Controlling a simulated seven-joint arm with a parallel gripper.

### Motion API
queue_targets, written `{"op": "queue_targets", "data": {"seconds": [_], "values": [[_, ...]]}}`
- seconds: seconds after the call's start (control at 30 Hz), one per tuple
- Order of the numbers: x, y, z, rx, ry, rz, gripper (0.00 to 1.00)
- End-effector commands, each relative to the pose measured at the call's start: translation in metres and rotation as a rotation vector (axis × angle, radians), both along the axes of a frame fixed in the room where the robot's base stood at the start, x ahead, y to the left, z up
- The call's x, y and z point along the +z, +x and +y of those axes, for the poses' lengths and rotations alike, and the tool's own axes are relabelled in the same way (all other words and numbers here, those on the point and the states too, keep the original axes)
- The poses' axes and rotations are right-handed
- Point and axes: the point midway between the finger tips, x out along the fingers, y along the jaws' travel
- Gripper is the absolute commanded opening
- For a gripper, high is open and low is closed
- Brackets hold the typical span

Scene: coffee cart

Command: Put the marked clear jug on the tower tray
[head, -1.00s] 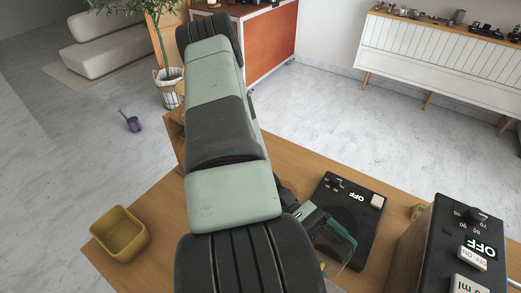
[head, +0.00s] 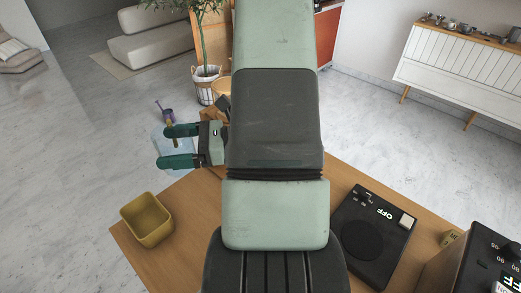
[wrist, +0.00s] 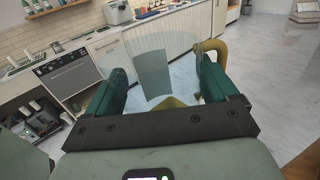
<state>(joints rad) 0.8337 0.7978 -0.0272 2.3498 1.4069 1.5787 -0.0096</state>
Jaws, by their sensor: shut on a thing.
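My gripper (head: 172,145) is at the left of my arm in the head view, beyond the table's far edge and above the floor. Its green fingers are shut on the clear jug (head: 184,148), which shows only as a faint bluish see-through shape. I cannot identify the tower tray in either view; my arm hides part of the table.
A mustard bin (head: 148,222) stands on the wooden table (head: 185,262) at left. A black scale (head: 372,222) reading OFF and a black machine (head: 485,255) stand at right.

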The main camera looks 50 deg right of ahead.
Motion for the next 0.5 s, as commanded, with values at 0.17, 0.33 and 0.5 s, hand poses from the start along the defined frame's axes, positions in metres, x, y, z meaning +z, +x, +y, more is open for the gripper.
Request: {"op": "queue_targets", "data": {"seconds": [0.17, 0.33, 0.5], "values": [[0.060, 0.057, 0.021, -0.189, -0.020, -0.011, 0.45], [0.116, 0.094, 0.032, -0.339, -0.023, -0.014, 0.45], [0.155, 0.113, 0.037, -0.429, -0.018, -0.014, 0.45]]}}
